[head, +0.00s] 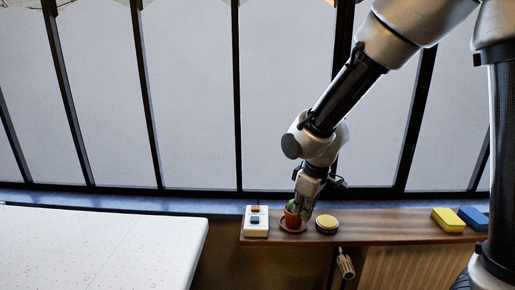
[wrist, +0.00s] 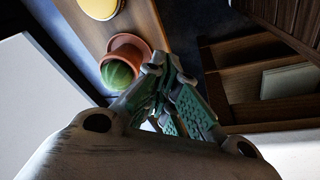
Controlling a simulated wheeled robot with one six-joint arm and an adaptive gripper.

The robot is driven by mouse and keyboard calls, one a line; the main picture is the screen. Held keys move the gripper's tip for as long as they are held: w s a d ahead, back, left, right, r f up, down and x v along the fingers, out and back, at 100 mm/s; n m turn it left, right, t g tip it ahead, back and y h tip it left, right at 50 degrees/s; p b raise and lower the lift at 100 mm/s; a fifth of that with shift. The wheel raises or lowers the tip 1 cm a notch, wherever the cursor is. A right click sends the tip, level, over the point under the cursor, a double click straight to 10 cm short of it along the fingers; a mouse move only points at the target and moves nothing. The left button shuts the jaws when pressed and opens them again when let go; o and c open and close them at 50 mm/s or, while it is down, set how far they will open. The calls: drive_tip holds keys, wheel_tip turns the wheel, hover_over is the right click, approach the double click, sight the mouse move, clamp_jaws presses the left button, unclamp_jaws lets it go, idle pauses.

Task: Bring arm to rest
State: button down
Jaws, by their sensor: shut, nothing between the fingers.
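My arm reaches down from the upper right in the head view. My gripper (head: 308,193) hangs just above the wooden shelf, close to a small terracotta pot with a green plant (head: 292,213). In the wrist view my gripper (wrist: 168,62) is shut with its fingertips together and nothing between them. The terracotta pot (wrist: 127,45) shows there just left of the fingertips, with a round green cactus-like plant (wrist: 117,74). In the head view the gripper partly covers the pot. I cannot tell whether the fingers touch it.
The wooden shelf (head: 385,224) runs below the window. On it are a white switch box (head: 256,228), a round yellow button (head: 327,223), a yellow block (head: 448,219) and a blue block (head: 474,218). A white table (head: 100,245) stands left. A handle-like object (head: 345,264) hangs below the shelf.

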drive_tip(key=s+d+r+m+t, duration=0.1)
drive_tip(key=s+d+r+m, duration=0.4)
drive_tip(key=s+d+r, duration=0.3)
drive_tip(key=s+d+r+m+t+h, duration=0.1)
drive_tip(key=s+d+r+m, duration=0.4)
drive_tip(key=d, duration=1.1)
drive_tip(key=s+r, duration=0.3)
drive_tip(key=s, duration=0.2)
drive_tip(key=shift+s, duration=0.3)
drive_tip(key=shift+r, duration=0.1)
